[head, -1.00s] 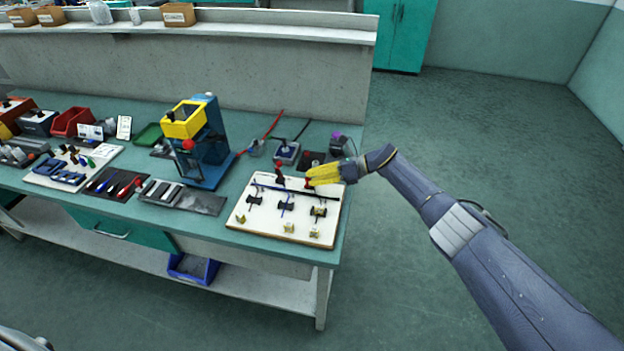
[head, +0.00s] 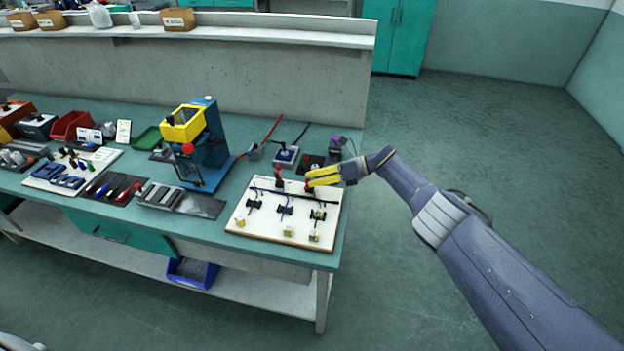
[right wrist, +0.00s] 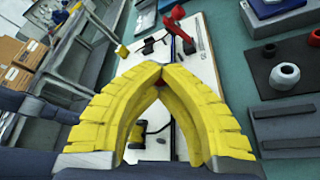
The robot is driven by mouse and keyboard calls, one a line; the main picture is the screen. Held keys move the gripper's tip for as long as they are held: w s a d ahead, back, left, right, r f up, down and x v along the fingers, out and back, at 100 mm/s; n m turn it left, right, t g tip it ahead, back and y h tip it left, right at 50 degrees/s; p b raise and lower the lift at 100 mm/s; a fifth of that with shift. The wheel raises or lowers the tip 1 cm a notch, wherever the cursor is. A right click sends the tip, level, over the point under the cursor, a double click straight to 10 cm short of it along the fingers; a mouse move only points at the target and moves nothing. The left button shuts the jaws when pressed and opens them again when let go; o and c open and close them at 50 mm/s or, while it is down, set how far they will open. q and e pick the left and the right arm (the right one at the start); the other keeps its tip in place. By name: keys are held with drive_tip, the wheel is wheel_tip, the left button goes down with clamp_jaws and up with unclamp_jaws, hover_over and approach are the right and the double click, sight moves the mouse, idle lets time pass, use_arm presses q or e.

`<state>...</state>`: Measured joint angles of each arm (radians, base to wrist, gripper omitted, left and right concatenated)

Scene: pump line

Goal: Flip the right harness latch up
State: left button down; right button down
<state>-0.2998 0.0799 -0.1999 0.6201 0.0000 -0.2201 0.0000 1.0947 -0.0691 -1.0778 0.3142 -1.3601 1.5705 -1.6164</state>
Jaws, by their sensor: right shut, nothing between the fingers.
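The white harness board (head: 245,228) lies at the right end of the bench, with black clips, cables and yellow-topped blocks on it. The left red latch (head: 277,173) stands up at the board's back edge; it also shows in the right wrist view (right wrist: 176,25). The right latch (head: 309,187) shows only as a bit of red under the fingertips, and its angle is mostly hidden. My right gripper (head: 311,179) has yellow fingers, shut and empty, right at this latch; contact is unclear. In the right wrist view its tips (right wrist: 150,70) meet over the board. My left gripper is out of view.
Behind the board are a blue-grey switch box (head: 286,155) and a dark plate with a knob (head: 309,162). A blue press with a yellow top (head: 205,150) stands left of the board. The floor right of the bench is clear.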

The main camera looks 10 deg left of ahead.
drive_tip(key=shift+a, duration=0.1)
drive_tip(key=c, duration=1.3)
unclamp_jaws()
drive_tip(key=shift+c, duration=0.2)
drive_tip(key=shift+d, duration=0.2)
drive_tip(key=v, duration=1.1)
drive_tip(key=shift+d+r, duration=0.25)
drive_tip(key=shift+d, duration=0.05)
